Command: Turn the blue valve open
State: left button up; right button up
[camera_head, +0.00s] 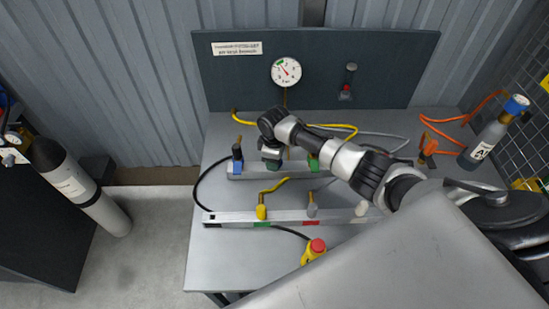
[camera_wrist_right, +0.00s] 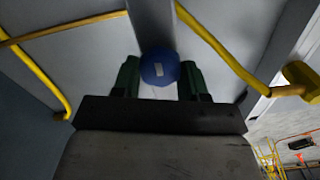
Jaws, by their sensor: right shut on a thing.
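The blue valve shows as a round blue knob (camera_wrist_right: 158,68) with a small pale mark, in the right wrist view. It sits between the dark green fingertips of my right gripper (camera_wrist_right: 160,82), which is shut on it. In the head view my right gripper (camera_head: 272,158) points down at the rear rail (camera_head: 296,171) on the table, and hides the knob there. My left gripper is not in view.
A round gauge (camera_head: 286,72) is on the dark back panel (camera_head: 220,85). The front rail (camera_head: 335,216) carries yellow, grey and pale fittings. Yellow and orange hoses cross the table (camera_head: 230,265). A red-topped button (camera_head: 317,246) stands near the front. Gas cylinders flank the table.

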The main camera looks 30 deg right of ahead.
jog(key=shift+r, duration=0.15)
dwell(0.3)
jog(key=o, duration=0.9)
jog(key=shift+o, duration=0.2)
notch_tip(320, 180, up, 11)
jog(key=b, duration=0.1)
jog(key=shift+f, duration=0.2)
